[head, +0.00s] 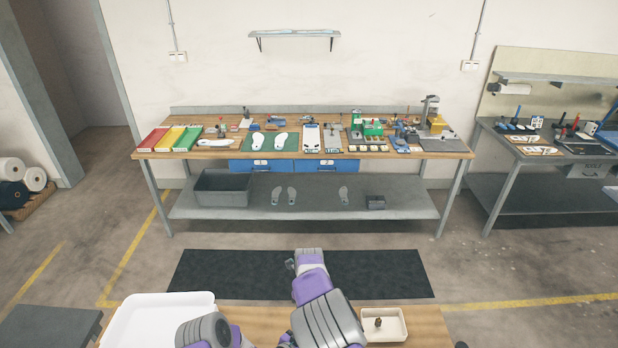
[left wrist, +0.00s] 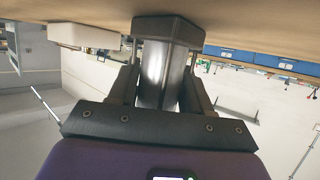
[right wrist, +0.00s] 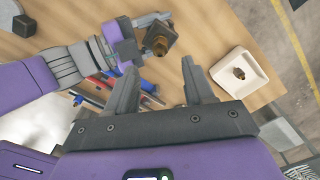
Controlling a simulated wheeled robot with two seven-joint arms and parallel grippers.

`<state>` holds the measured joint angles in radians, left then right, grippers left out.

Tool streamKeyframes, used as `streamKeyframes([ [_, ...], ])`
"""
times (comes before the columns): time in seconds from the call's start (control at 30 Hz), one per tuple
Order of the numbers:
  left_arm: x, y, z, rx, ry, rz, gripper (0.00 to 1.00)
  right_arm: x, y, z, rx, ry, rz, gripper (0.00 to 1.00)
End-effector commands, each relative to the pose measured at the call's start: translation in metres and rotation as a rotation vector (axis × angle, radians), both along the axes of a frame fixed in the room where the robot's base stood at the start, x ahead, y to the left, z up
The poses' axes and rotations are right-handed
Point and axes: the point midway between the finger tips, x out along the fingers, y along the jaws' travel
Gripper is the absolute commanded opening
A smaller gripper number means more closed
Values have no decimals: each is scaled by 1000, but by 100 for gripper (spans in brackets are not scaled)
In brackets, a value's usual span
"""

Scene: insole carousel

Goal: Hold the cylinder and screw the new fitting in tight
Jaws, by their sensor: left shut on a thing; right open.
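My left gripper (left wrist: 160,82) is shut on a shiny metal cylinder (left wrist: 156,65) with a dark square end block (left wrist: 168,27). In the right wrist view my left gripper comes in from the left, and the dark end block (right wrist: 149,36) shows a brass fitting (right wrist: 160,45) at it; how deep that fitting sits I cannot tell. My right gripper (right wrist: 162,75) is open and empty, apart from the block. A second brass fitting (right wrist: 239,73) lies in a small white dish (right wrist: 256,86). In the head view my arms hide the cylinder.
The small dish (head: 400,335) stands at the right of the near wooden table, a large white tray (head: 125,325) at its left. Red and blue handled tools (right wrist: 125,78) lie beneath my grippers. A black mat (head: 220,272) lies before a crowded bench (head: 220,155).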

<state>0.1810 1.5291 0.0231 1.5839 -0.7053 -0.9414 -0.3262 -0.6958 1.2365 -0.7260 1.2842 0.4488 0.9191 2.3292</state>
Motion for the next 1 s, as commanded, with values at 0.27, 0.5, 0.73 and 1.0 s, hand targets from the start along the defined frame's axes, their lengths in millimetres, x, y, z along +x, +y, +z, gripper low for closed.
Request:
streamKeyframes([
  [0.27,0,0,0,0,1,-1,15,0,0,41,-1,-1,1,53],
  [0.5,0,0,0,0,0,-1,15,0,0,46,-1,0,1,53],
  [0.73,0,0,0,0,0,-1,66,0,0,46,-1,0,1,53],
  [1.0,0,0,0,0,0,0,78,0,0,46,-1,1,1,53],
])
